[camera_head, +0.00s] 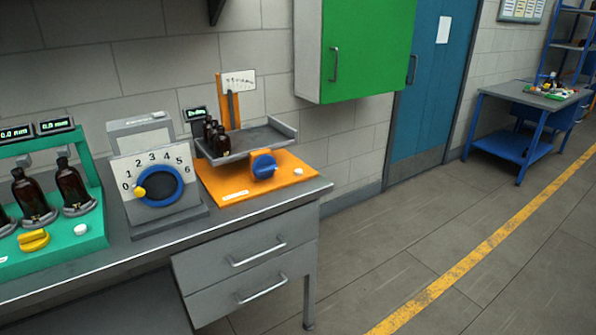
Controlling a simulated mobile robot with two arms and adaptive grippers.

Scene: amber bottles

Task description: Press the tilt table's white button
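The tilt table has an orange base (218,199) and stands at the right end of the grey workbench. Its white button (298,171) is small and round, on the base's right part, to the right of a blue knob (264,166). A grey tray (262,138) is tilted above the base, with several small amber bottles (215,136) at its left end. A scale plate (239,82) stands on an orange post behind it. Neither of my grippers shows in the head view.
A dial box (157,183) numbered 0 to 6 stands left of the tilt table. Further left, a green stand (97,236) holds amber bottles, a yellow knob (34,240) and another white button (81,230). A green cabinet (368,45) hangs at right. The floor ahead is clear.

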